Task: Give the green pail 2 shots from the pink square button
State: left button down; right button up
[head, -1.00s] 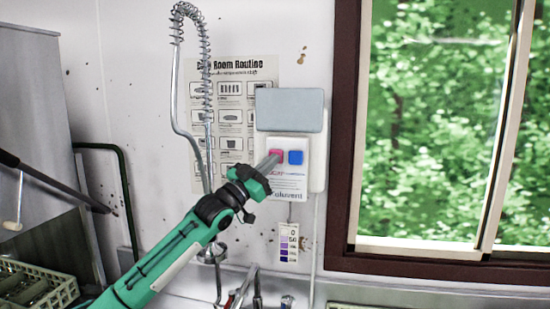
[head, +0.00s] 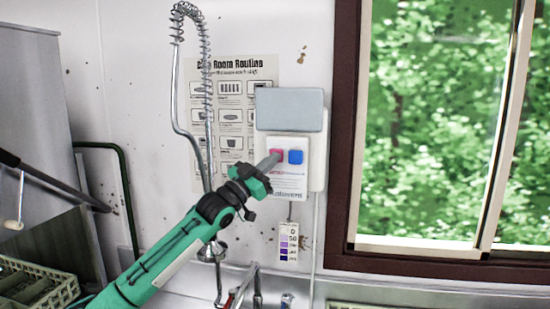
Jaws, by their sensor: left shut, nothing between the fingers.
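The green pail is not in view. My right gripper is not in view.
A coiled spray hose (head: 207,100) hangs left of the dispenser, before a poster (head: 232,110). A window (head: 450,130) is at right. A dish rack (head: 40,290) stands at lower left. Sink taps (head: 252,285) are below.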

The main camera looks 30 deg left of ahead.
pick_arm(q)
jog(key=shift+f, duration=0.1)
jog(key=shift+s+d+b, duration=0.25)
jog(key=shift+s+b, duration=0.25)
jog(key=shift+s, duration=0.55)
jog(key=shift+s+d+b, duration=0.2)
jog(key=shift+s+b, duration=0.05)
jog(key=shift+s, duration=0.55)
jog(key=shift+s+d+b, duration=0.25)
jog(key=shift+s+b, duration=0.05)
jog(key=shift+s, duration=0.55)
jog(key=shift+s+d+b, duration=0.2)
jog(key=shift+s+b, duration=0.05)
jog(key=shift+s, duration=0.55)
